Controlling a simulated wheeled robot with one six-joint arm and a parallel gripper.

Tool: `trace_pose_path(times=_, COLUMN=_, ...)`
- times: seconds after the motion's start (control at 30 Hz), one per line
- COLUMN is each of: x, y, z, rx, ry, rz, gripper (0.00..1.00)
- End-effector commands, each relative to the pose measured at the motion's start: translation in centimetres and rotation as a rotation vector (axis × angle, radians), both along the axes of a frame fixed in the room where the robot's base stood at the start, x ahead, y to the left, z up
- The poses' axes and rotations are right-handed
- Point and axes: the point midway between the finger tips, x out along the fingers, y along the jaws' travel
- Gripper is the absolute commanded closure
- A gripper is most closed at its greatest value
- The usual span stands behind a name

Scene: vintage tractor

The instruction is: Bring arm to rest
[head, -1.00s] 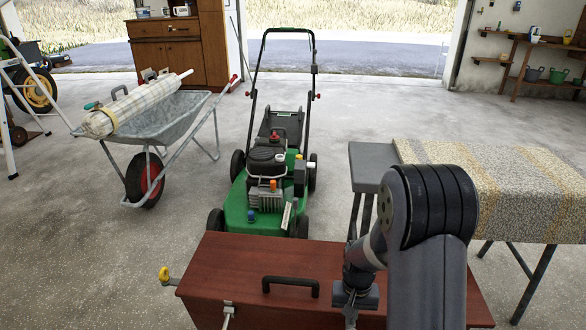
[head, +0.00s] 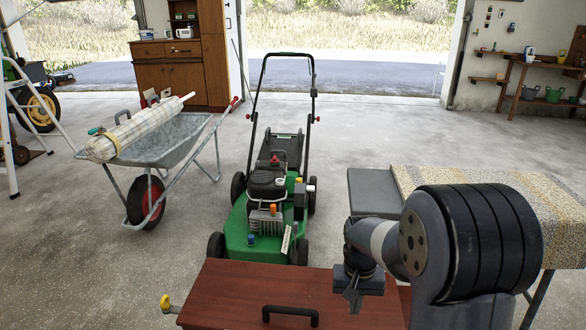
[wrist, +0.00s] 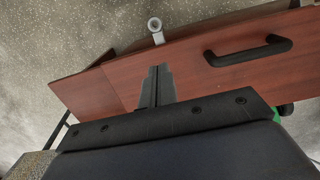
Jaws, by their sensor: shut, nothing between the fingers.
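My gripper (head: 353,299) points down over the right part of the reddish-brown wooden chest (head: 240,293) in the head view. Its fingers are closed together with nothing between them. In the wrist view the shut fingers (wrist: 157,88) show in front of the chest's wooden surface (wrist: 190,72), with the black handle (wrist: 248,50) to their right. My arm is folded at the right of the head view, its large dark joint partly covering the patterned cloth table. I cannot tell how far the fingertips are from the wood.
A green lawn mower (head: 266,215) stands behind the chest. A wheelbarrow (head: 170,140) with a rolled cloth (head: 140,127) is at the left. A table with a patterned cloth (head: 480,178) stands at the right, close to my arm. Open floor (head: 70,250) lies at the left.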

Motion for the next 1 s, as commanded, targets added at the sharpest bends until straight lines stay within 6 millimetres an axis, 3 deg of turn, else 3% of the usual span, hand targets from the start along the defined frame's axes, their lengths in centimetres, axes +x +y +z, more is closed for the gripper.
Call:
trace_pose_path(times=0.03, x=-0.4, y=0.6, z=-1.2, rx=-0.015, ry=-0.016, rz=0.004, gripper=1.0)
trace_pose_path(times=1.0, x=-6.9, y=7.9, z=-7.4, rx=-0.101, ry=-0.394, rz=-0.003, gripper=1.0)
